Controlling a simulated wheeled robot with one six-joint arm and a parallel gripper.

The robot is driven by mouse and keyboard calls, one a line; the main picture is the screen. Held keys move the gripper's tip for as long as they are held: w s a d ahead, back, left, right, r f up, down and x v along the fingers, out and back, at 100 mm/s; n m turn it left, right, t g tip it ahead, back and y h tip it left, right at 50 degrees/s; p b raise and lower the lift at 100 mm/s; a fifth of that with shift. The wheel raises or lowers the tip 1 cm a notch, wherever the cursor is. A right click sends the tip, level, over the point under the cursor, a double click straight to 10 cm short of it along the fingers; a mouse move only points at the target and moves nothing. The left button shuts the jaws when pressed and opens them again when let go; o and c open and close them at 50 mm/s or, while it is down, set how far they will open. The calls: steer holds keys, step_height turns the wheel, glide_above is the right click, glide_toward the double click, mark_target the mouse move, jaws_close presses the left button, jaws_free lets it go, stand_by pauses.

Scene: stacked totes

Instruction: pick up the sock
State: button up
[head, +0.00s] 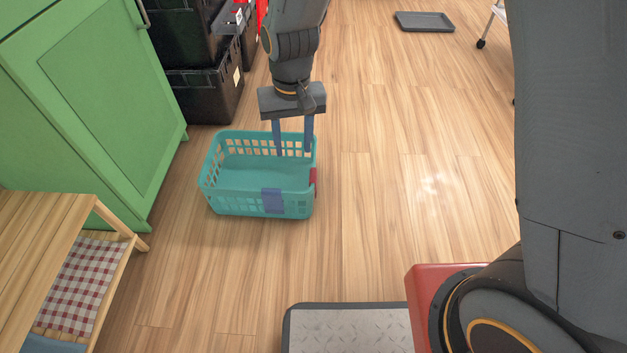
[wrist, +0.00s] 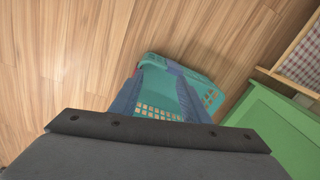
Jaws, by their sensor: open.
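No sock can be made out for certain. A teal basket (head: 222,185) stands on the floor, and it also shows in the wrist view (wrist: 208,77). A flat purple-blue patch (head: 272,200) lies against its near wall, and a small red patch (head: 313,176) is at its right rim. I cannot tell whether either is cloth or a label. My gripper (head: 293,154) points down over the right far part of the basket, its two blue fingers apart with nothing seen between them. In the wrist view the fingers (wrist: 158,82) overlap the basket and hide part of its inside.
A green cabinet (head: 110,90) stands left of the basket. A wooden shelf (head: 45,215) with checked cloth (head: 80,280) is at the lower left. Black stacked totes (head: 205,95) stand behind. A grey tray (head: 424,21) lies far back. Floor right of the basket is clear.

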steer(key=m+b, duration=0.2)
glide_toward(312, 174)
steer(key=s+a+r, duration=0.2)
steer(key=s+r, duration=0.1)
steer(key=s, duration=0.1)
steer(key=shift+m, duration=0.6)
steer(key=w+f, duration=0.1)
steer(key=f, duration=0.3)
steer(key=w+d+f+b, duration=0.1)
steer(key=f, duration=0.2)
steer(key=w+f+b, duration=0.1)
steer(key=w+f, duration=0.1)
steer(key=f, duration=0.2)
steer(key=shift+w+d+f, duration=0.1)
steer(key=shift+d+f, duration=0.25)
steer(key=shift+d, duration=0.05)
steer(key=shift+d+f+b, duration=0.1)
steer(key=shift+f+b, duration=1.9)
steer(key=shift+f, duration=0.8)
jaws_close()
